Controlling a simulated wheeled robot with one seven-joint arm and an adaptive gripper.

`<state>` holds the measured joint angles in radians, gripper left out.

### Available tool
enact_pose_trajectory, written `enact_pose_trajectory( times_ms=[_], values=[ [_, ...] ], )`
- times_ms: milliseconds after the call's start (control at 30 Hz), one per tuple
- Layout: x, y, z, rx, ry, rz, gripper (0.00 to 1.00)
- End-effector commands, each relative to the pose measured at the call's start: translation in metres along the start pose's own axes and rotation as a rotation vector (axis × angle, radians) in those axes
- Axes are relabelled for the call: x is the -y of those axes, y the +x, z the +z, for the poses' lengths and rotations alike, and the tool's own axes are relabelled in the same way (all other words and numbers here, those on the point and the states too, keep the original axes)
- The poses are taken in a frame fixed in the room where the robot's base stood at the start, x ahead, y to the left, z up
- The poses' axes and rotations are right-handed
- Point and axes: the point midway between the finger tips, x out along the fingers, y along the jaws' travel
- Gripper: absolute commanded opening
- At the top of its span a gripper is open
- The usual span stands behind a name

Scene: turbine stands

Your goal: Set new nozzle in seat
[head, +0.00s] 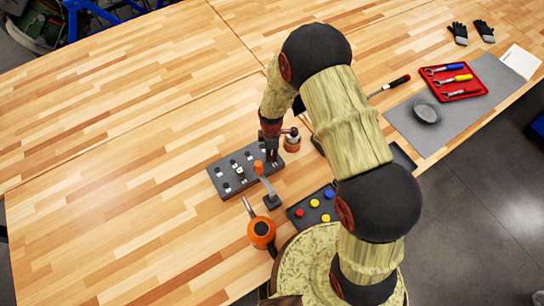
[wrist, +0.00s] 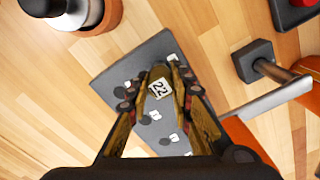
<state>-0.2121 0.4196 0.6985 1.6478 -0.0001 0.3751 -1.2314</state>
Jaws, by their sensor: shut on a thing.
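My gripper (wrist: 160,92) is shut on a small brass-coloured nozzle (wrist: 158,82) with a white tag that reads 22. The grey rack (wrist: 163,48) lies under it in the wrist view, with dark round spots and small white tags. In the head view the rack (head: 223,184) lies on the bench with several dark holes or pieces, and my gripper (head: 271,156) is over its right end. The held nozzle is hidden there. I cannot tell whether the nozzle touches the rack. The seat is not clearly identifiable.
A copper-and-black pot (head: 292,142) stands behind. An orange round tool (head: 261,232) and a dark box with coloured buttons (head: 314,211) are in front. A red tool tray (head: 455,80) is far right. The left bench is clear.

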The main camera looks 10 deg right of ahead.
Motion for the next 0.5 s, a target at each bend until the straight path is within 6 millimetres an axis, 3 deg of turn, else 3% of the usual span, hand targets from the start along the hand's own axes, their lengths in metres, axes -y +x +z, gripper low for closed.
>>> enact_pose_trajectory(
  times_ms=[500],
  values=[
    [0.0005, -0.0048, 0.0002, 0.0, 0.0, -0.001, 0.0]
  ],
)
